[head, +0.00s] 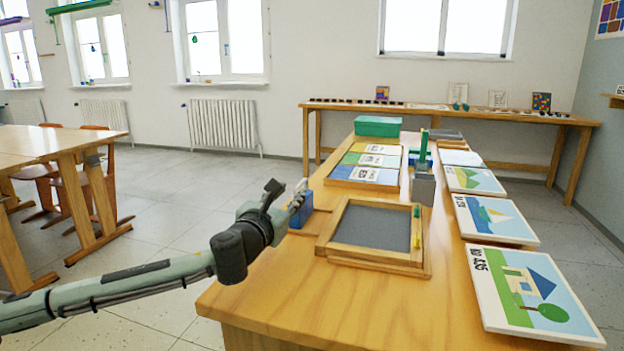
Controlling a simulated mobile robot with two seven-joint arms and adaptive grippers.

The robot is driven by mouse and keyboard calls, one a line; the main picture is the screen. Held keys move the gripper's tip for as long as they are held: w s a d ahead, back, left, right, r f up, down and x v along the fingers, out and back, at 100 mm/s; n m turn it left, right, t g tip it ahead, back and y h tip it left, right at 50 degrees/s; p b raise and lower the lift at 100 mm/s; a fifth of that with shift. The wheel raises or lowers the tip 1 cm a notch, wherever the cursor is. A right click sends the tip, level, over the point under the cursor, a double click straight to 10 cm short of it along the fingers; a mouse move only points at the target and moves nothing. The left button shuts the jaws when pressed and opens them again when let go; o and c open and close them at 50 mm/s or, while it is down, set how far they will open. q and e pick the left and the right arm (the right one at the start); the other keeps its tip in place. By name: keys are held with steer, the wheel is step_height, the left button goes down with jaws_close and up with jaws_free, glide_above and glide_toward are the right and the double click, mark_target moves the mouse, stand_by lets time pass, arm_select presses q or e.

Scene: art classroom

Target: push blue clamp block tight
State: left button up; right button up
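The blue clamp block (304,215) is at the left edge of the wooden table, partly hidden behind my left gripper. My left gripper (299,194) comes in from the left and is at the block's near left side. I cannot tell whether its fingers touch the block or how far apart they are. A wooden frame with a dark grey panel (374,227) lies to the right of the block, with a visible space between them. Thin rods seem to run across that space. My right gripper is not in view.
Picture boards (525,290) line the table's right side. A card tray (338,171), a green box (378,126) and a grey block under a green upright piece (423,187) stand beyond the frame. The near tabletop (335,300) is bare.

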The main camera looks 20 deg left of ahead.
mark_target(298, 187)
arm_select(q)
steer(key=shift+w+d+f, duration=0.1)
steer(key=shift+w+d, duration=0.05)
steer(key=shift+w, duration=0.4)
steer(key=shift+w+d, duration=0.1)
steer(key=shift+w, duration=3.1)
jaws_close()
